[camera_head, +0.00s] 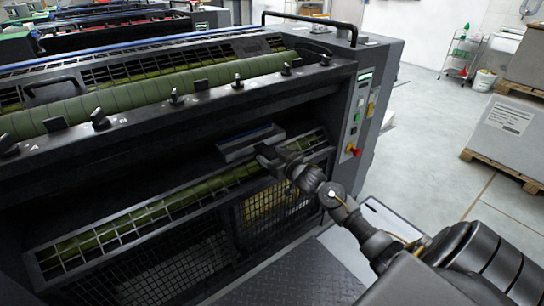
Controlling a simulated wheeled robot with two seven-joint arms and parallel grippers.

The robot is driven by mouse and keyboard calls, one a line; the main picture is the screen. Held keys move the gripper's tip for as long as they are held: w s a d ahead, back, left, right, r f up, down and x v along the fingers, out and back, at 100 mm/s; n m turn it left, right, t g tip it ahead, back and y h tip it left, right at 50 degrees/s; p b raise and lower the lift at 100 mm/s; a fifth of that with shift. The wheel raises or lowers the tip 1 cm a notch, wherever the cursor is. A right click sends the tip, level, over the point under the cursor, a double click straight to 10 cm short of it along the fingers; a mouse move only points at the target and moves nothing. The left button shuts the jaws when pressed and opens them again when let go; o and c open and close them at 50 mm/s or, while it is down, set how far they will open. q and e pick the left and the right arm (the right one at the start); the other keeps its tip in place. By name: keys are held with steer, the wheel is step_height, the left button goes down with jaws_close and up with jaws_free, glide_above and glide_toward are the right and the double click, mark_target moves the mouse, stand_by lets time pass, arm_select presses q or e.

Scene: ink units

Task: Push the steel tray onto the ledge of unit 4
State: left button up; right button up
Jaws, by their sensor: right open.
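The steel tray (249,142) is a shallow, light grey, rectangular tray inside the dark recess of the press. It lies along the ledge (210,170) above the lower green roller. My right gripper (266,158) is at the tray's near right side, close to its front edge; I cannot tell whether it touches. The jaws are open and seem to hold nothing. The right wrist hides part of the ledge and guard behind it. My left gripper is not in view.
A wire guard (150,222) covers the press front below the ledge. The control panel (356,120) with a red knob (352,150) stands right of the recess. A dark tread plate (305,275) lies below. Pallets with boxes (505,130) stand at right; the floor between is clear.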

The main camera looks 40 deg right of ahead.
steer(key=shift+s, duration=0.25)
arm_select(q)
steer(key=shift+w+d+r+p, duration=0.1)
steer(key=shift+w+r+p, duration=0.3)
steer(key=shift+p, duration=1.4)
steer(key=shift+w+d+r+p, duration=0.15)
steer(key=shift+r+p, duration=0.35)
steer(key=shift+p, duration=1.3)
arm_select(e)
steer(key=s+r, duration=0.1)
steer(key=s, duration=2)
steer(key=shift+a, duration=0.25)
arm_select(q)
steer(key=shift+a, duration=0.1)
arm_select(e)
steer(key=shift+s+r, duration=0.1)
